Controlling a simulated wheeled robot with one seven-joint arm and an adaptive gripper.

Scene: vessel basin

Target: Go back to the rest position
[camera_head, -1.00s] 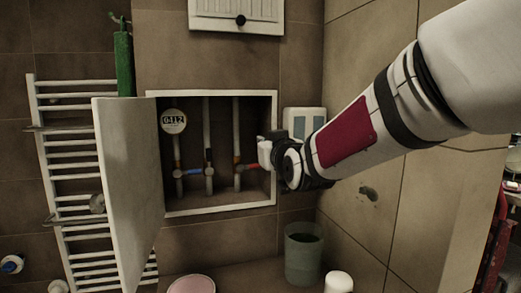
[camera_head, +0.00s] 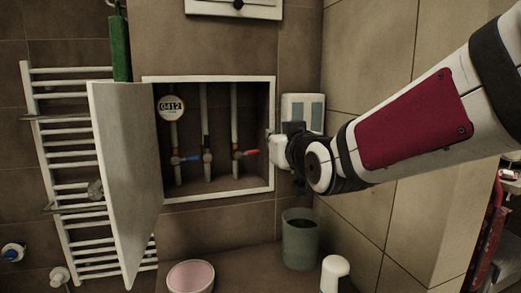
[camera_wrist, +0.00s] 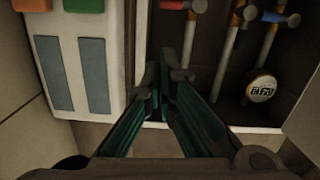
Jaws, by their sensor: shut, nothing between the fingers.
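My gripper (camera_head: 275,149) is at the right edge of the wall recess (camera_head: 224,191), empty. In the wrist view its dark green fingers (camera_wrist: 166,78) meet at the tips with nothing between them. Inside the recess are upright pipes. One has a blue valve handle (camera_head: 187,159), another a red valve handle (camera_head: 247,153). The gripper is apart from the red handle. A round meter (camera_head: 171,107) reading 0412 sits at the recess's upper left. The wrist view shows the red handle (camera_wrist: 172,5), the blue handle (camera_wrist: 274,17) and the meter (camera_wrist: 261,88).
The recess door (camera_head: 128,180) stands open on the left, before a white towel rail (camera_head: 70,108). A white dispenser (camera_head: 303,103) hangs behind my gripper. A bin (camera_head: 301,245), a pink-topped bowl (camera_head: 190,276) and a white container (camera_head: 336,270) stand below.

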